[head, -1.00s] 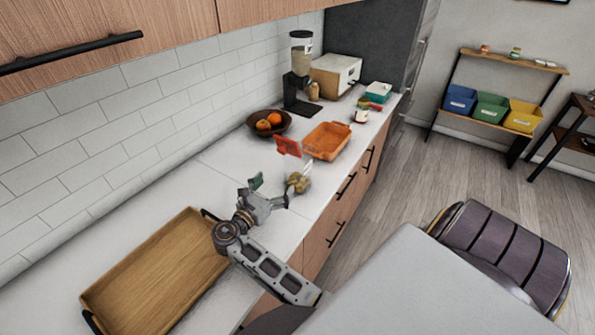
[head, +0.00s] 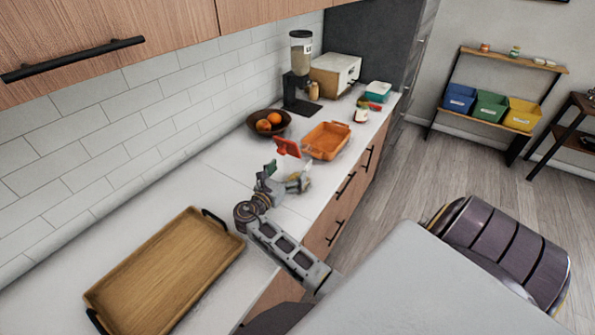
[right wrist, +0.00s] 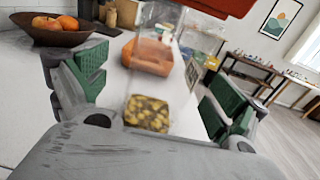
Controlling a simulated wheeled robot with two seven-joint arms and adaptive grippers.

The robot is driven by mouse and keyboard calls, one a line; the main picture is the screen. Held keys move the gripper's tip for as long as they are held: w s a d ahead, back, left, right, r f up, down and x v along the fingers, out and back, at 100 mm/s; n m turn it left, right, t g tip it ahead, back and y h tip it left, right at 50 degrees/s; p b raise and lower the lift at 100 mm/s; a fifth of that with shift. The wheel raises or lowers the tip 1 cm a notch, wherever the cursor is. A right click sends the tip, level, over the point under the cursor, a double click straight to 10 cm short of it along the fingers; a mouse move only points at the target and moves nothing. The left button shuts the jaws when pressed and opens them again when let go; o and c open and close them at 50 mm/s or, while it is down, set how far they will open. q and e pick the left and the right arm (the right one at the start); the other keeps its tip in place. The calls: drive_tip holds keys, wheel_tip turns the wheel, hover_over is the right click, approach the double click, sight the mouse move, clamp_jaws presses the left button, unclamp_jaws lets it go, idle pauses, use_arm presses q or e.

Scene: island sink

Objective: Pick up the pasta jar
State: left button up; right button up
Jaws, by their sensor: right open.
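The pasta jar is clear with a red lid (head: 287,147) and yellow-brown pasta in its lower part. It stands on the white counter (head: 222,183), partly hidden by my gripper in the head view. In the right wrist view, the pasta jar (right wrist: 148,112) is ahead, between the two green-padded fingers, with its lid cut off at the top edge. My right gripper (head: 286,177) is open, its fingers on either side of the jar's line; I cannot tell whether either touches it. My left gripper is not in view.
An orange baking dish (head: 327,141) lies just beyond the jar, with a fruit bowl (head: 284,131) by the wall. A wooden tray (head: 165,270) lies at the near left. A dispenser (head: 301,65) and a box-like appliance (head: 335,75) stand farther back. Counter between tray and bowl is clear.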

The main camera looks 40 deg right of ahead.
drive_tip(key=shift+s+p+x, duration=0.2)
drive_tip(key=shift+p+x, duration=0.5)
drive_tip(key=shift+x, duration=1.9)
drive_tip(key=shift+f, duration=0.15)
drive_tip(key=shift+d, duration=0.1)
drive_tip(key=c, duration=1.5)
drive_tip(key=shift+r+b, duration=0.3)
drive_tip(key=shift+r, duration=4.8)
